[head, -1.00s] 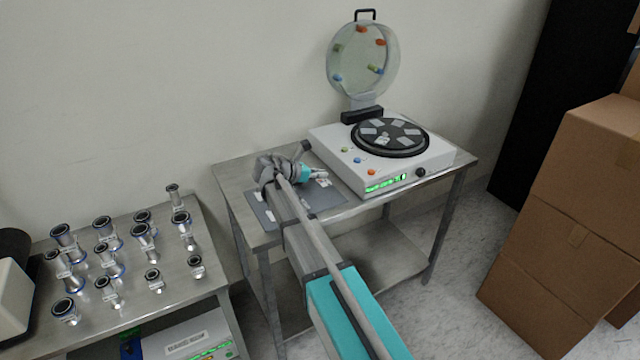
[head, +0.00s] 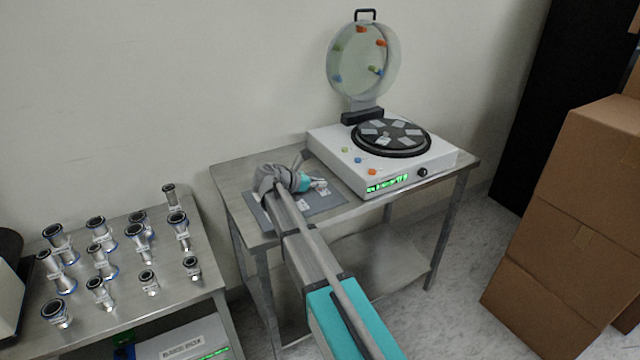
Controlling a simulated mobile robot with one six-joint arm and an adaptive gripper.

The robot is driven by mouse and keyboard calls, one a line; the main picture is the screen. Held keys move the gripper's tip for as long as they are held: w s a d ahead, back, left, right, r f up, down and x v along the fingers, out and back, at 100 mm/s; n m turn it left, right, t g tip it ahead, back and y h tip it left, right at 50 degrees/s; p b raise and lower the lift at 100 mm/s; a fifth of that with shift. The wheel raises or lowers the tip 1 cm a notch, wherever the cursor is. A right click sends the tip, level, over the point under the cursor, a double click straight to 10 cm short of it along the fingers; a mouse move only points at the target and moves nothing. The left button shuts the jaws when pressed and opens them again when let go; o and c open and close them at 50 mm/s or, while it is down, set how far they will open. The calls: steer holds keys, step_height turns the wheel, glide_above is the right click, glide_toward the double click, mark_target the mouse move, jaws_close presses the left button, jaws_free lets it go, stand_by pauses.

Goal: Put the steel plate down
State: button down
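My gripper (head: 318,184) is low over the grey mat (head: 325,203) on the steel table, left of the white machine. It is small in the head view, and my arm covers part of the mat. Small light plates with labels lie at the mat: one plate (head: 302,204) is in front of the gripper, and another (head: 324,192) is right at the fingertips. I cannot tell which is the steel plate, nor whether the fingers hold or touch one.
The white machine (head: 430,165) has a black round platter (head: 390,137) with several small plates and a raised clear lid (head: 362,58). A left table (head: 120,315) carries several metal flanged fittings. Cardboard boxes (head: 565,220) stand at right. The wall is close behind.

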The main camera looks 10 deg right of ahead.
steer(key=c, duration=0.8)
jaws_free()
steer(key=shift+r, duration=0.1)
steer(key=p+v, duration=0.5)
steer(key=v, duration=0.7)
steer(key=shift+r, duration=0.1)
